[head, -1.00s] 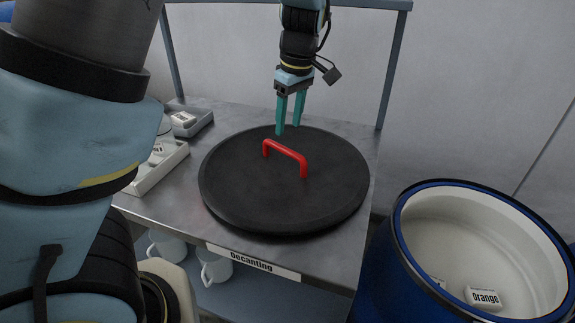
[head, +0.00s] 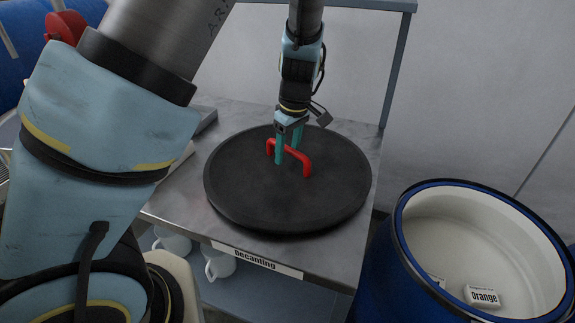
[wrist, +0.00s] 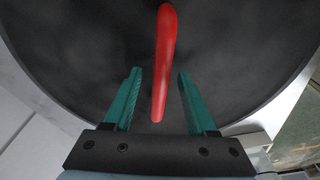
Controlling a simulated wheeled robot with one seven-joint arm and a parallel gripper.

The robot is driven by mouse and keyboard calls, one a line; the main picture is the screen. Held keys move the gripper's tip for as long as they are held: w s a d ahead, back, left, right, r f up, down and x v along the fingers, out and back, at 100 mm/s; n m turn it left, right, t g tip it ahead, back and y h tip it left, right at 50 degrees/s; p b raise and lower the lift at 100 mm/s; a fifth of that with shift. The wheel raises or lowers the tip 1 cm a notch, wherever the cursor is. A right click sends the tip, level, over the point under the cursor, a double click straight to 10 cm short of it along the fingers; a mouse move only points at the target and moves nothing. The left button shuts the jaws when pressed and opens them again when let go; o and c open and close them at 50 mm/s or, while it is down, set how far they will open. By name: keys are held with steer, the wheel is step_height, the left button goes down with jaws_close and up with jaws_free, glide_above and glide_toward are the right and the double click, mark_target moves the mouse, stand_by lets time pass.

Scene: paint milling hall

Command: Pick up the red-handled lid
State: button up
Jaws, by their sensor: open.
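The lid (head: 250,195) is a large black disc lying flat on the metal table, and it fills most of the wrist view (wrist: 90,60). Its red handle (head: 304,162) is an arched bar standing up from the lid's middle. My gripper (head: 287,160) has teal fingers and is open at the handle, pointing down, with one finger on the near side of the bar. In the wrist view the red handle (wrist: 164,60) runs between the two open fingers (wrist: 160,72), with a gap on each side. The far finger is partly hidden in the head view.
The metal table (head: 352,250) carries a "Decanting" label (head: 256,259) on its front edge, with white mugs (head: 220,265) below. A table frame post (head: 396,70) rises behind.

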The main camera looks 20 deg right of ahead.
steer(key=shift+f, duration=0.25)
stand_by(0.4)
steer(key=shift+c, duration=0.4)
jaws_close()
stand_by(1.0)
